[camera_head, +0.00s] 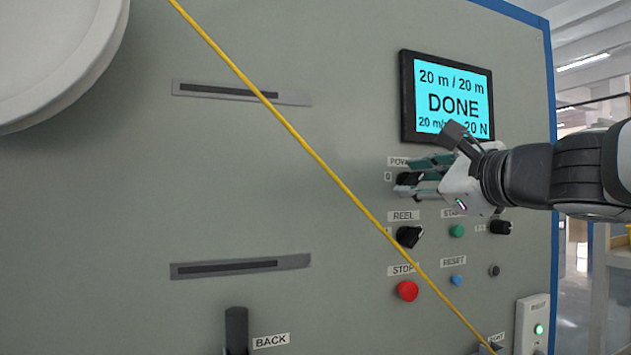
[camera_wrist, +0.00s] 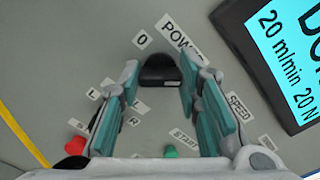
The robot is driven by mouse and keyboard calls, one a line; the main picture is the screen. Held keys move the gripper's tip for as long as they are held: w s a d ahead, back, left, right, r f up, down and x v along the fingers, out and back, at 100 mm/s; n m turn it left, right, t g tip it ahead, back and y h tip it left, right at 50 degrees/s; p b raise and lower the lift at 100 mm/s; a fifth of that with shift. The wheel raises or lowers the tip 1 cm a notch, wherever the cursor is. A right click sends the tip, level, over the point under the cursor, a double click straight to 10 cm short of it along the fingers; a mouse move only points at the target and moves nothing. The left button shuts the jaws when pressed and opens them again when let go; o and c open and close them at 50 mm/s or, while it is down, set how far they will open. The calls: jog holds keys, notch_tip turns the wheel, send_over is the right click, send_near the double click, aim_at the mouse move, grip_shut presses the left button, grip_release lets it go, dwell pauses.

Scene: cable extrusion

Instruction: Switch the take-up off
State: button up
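The black POWER knob (camera_head: 406,178) is on the grey panel below the display, with a "0" label to its left. In the wrist view the knob (camera_wrist: 160,72) sits between the tips of my two teal-padded fingers. My gripper (camera_head: 412,176) comes from the right and is open around the knob, with gaps on both sides in the wrist view (camera_wrist: 159,82). The display (camera_head: 452,100) reads "20 m / 20 m", "DONE" and "20 N". The POWER label is partly hidden by my fingers in the head view.
Below are the black REEL knob (camera_head: 409,236), green START button (camera_head: 457,231), red STOP button (camera_head: 407,291), blue RESET button (camera_head: 457,280) and another black knob (camera_head: 500,227). A yellow cable (camera_head: 330,175) runs diagonally across the panel. A BACK lever (camera_head: 236,328) stands lower left.

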jog(key=shift+f+n+b, duration=0.1)
jog(key=shift+n+b, duration=0.2)
jog(key=shift+b, duration=0.25)
jog(key=n+b, duration=0.2)
jog(key=b, duration=0.1)
jog(key=shift+f+n+b, duration=0.15)
jog(key=shift+n+b, duration=0.2)
jog(key=shift+n, duration=0.05)
jog(key=n+b, duration=0.5)
jog(key=b, duration=0.1)
jog(key=shift+a, duration=0.1)
jog(key=n+b, duration=0.5)
jog(key=shift+f+n, duration=0.15)
jog(key=shift+n, duration=0.25)
jog(key=shift+n+b, duration=1.55)
jog(key=shift+n, duration=0.35)
jog(key=o, duration=1.1)
jog(key=shift+o, duration=0.2)
jog(key=shift+s+r, duration=0.1)
jog(key=shift+r, duration=0.1)
